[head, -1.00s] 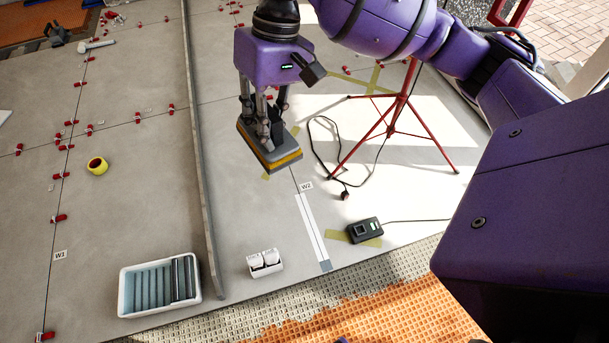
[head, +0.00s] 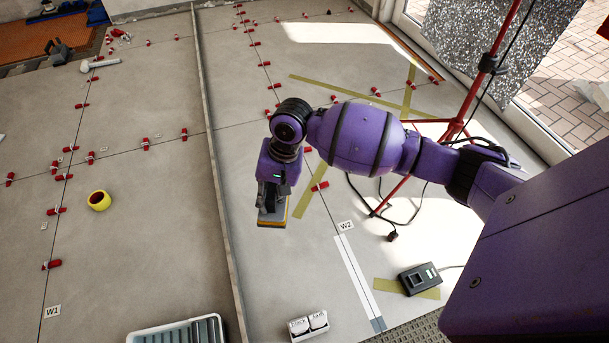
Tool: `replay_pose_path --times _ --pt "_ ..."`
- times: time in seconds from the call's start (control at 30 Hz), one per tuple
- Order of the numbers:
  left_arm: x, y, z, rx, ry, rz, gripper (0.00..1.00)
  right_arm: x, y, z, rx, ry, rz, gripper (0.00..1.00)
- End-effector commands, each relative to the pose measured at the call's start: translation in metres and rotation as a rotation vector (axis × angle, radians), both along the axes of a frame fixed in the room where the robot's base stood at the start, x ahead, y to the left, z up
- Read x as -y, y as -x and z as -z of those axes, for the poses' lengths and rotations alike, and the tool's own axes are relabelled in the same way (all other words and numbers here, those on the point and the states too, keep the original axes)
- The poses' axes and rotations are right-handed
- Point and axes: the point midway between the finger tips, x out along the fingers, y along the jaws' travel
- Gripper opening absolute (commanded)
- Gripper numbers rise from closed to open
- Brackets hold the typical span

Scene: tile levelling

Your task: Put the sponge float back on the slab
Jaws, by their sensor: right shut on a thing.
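The sponge float (head: 272,223), with a grey top and a yellow-orange sponge edge, is held in my right gripper (head: 272,204). The gripper points down and is shut on the float's upper side; the fingers are small and partly hidden by the wrist. The float is over the grey tiled slab (head: 282,265), right of the long straight edge. I cannot tell whether it touches the slab or hangs just above it. My left gripper is not in view.
A long metal straightedge (head: 217,190) lies left of the float. Yellow tape (head: 308,198) and a red levelling clip (head: 319,186) are just right of it. A red tripod (head: 455,130), cable and dark device (head: 419,279) stand further right. A white tray (head: 178,332) and small white box (head: 309,325) are near the front.

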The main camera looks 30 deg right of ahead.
Motion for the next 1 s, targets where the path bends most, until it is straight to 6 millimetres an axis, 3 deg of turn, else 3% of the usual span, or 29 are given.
replay_pose_path --times 0.03,0.2,0.4,0.5,0.6,0.87,1.0 --pt "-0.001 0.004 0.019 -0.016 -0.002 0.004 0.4 0.004 0.003 0.047 -0.015 -0.001 0.046 0.0" --pt "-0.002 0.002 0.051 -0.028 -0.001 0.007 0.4 0.022 0.01 0.154 -0.017 0.002 0.18 0.0" --pt "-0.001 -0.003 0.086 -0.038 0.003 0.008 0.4 0.043 0.032 0.267 -0.016 0.005 0.303 0.0" --pt "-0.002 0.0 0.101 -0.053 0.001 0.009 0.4 0.051 0.044 0.308 -0.014 0.005 0.344 0.0" --pt "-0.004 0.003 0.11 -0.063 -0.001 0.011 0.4 0.057 0.053 0.335 -0.011 0.007 0.369 0.0" --pt "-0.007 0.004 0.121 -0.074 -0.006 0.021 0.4 0.062 0.06 0.368 -0.006 0.006 0.389 0.0" --pt "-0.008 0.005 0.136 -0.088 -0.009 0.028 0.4 0.062 0.061 0.395 -0.008 0.007 0.388 0.0"
